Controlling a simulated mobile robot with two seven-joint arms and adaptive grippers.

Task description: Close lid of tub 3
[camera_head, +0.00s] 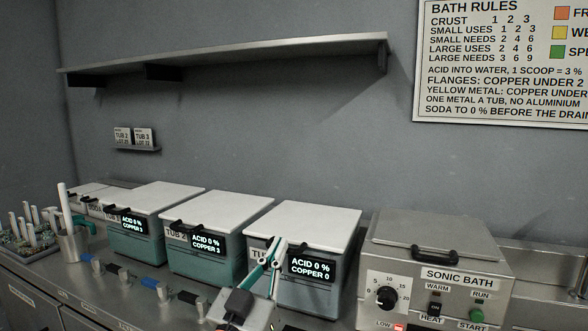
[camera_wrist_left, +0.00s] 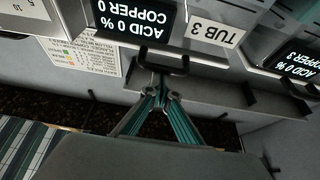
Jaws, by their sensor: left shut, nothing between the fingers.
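Tub 3 (camera_head: 322,298) is the grey tub at the right end of the row, with a display reading ACID 0 % and COPPER 0. Its white lid (camera_head: 305,225) lies flat over the top and looks down. In the left wrist view, which is upside down, the TUB 3 label (camera_wrist_left: 214,30) and a black handle (camera_wrist_left: 164,62) show. My left gripper (camera_head: 279,243) is shut and empty in front of tub 3, partly covering its label. In the left wrist view its fingertips (camera_wrist_left: 161,88) are close to the handle; I cannot tell whether they touch. My right gripper is not in view.
Two teal tubs with white lids stand left of tub 3; the nearer one (camera_head: 202,261) is close beside it. A sonic bath (camera_head: 438,258) stands to the right. A cup (camera_head: 72,246) with tools is at the left. A shelf (camera_head: 230,55) hangs above.

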